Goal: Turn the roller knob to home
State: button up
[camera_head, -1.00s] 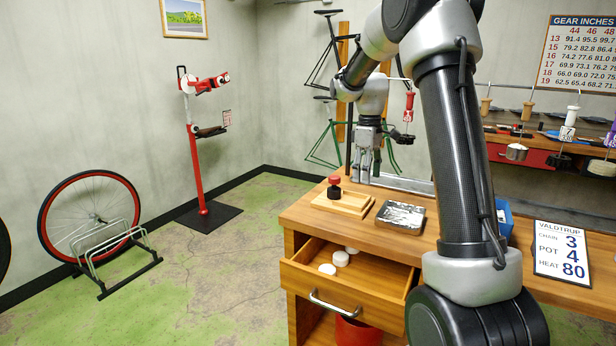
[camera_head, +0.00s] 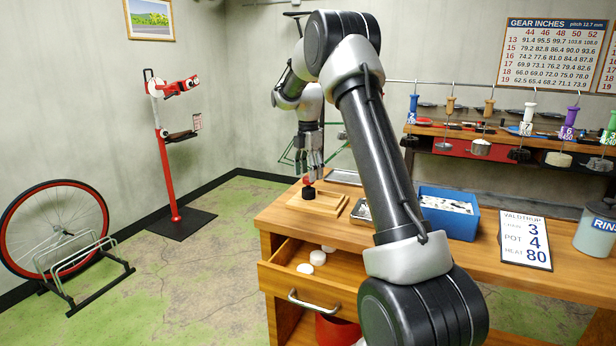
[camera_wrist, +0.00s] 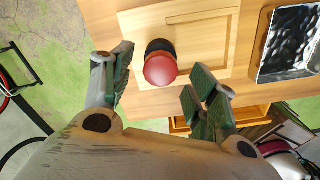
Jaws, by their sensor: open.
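A red knob (camera_head: 308,193) on a dark base stands on a pale wooden board (camera_head: 330,204) at the bench's left end. In the wrist view the knob (camera_wrist: 160,69) shows as a round red cap with its black base behind it. My gripper (camera_head: 311,174) points down just over the knob. In the wrist view my gripper (camera_wrist: 160,76) is open, with fingers left and right of the knob and gaps on both sides. I cannot tell whether the fingertips are level with the cap. No home mark is readable.
A metal tray (camera_wrist: 290,45) lies right of the board. An open drawer (camera_head: 320,275) holding white pucks juts out below. A blue bin (camera_head: 448,222) and a sign card (camera_head: 525,240) stand further right. Tools hang behind the bench.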

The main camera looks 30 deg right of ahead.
jog(key=shift+f, duration=0.85)
jog(key=c, duration=1)
jog(key=shift+c, duration=0.2)
jog(key=shift+m, duration=0.3)
